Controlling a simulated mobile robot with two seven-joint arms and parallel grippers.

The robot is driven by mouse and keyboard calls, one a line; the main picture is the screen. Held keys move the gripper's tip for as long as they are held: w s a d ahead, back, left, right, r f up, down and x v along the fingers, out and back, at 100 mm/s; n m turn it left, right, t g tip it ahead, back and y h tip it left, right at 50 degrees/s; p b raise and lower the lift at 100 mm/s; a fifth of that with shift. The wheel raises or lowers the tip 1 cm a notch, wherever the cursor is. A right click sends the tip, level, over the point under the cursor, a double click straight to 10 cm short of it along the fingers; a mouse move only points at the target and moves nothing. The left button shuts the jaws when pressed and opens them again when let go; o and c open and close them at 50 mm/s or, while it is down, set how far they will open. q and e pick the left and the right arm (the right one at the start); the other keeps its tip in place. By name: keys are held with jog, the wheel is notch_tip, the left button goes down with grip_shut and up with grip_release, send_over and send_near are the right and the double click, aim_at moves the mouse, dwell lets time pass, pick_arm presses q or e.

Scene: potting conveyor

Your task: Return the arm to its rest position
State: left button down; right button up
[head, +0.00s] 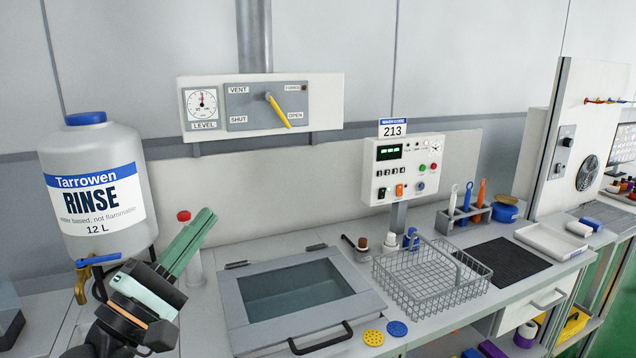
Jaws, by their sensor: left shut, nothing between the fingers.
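My left gripper (205,218) is at the lower left in the head view, raised above the bench with its green fingers pointing up and to the right. The fingers are shut together with nothing between them. The gripper is in front of the bench's back wall, between the rinse container (96,190) and the lidded basin (296,290). It covers part of a post with a red knob (183,216). My right gripper is not in view.
A blue-handled tap (98,260) sits close to the left of my gripper. A wire basket (432,275), control box (403,168) and tool rack (465,212) stand to the right. The yellow lever (277,110) on the wall panel points toward OPEN. Yellow (373,338) and blue (397,328) discs lie in front.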

pick_arm(q)
jog(key=s+f+m+g+y+p, duration=0.1)
jog(key=f+m+g+y, duration=0.15)
jog(key=f, duration=0.75)
jog(key=s+f+m+g+y, duration=0.1)
jog(key=f+m+y, duration=0.15)
jog(key=f, duration=0.75)
jog(key=s+f+m+g+y+p, duration=0.1)
jog(key=s+f+m+g, duration=0.15)
jog(key=f, duration=0.75)
jog(key=s+f+m+g+y, duration=0.3)
jog(key=s+f+m+g, duration=0.2)
jog(key=s+f+m, duration=0.6)
jog(key=s+f, duration=0.7)
jog(key=f, duration=0.1)
jog(key=shift+a+f+p, duration=0.2)
jog(key=shift+f+p, duration=0.1)
jog(key=shift+f, duration=0.1)
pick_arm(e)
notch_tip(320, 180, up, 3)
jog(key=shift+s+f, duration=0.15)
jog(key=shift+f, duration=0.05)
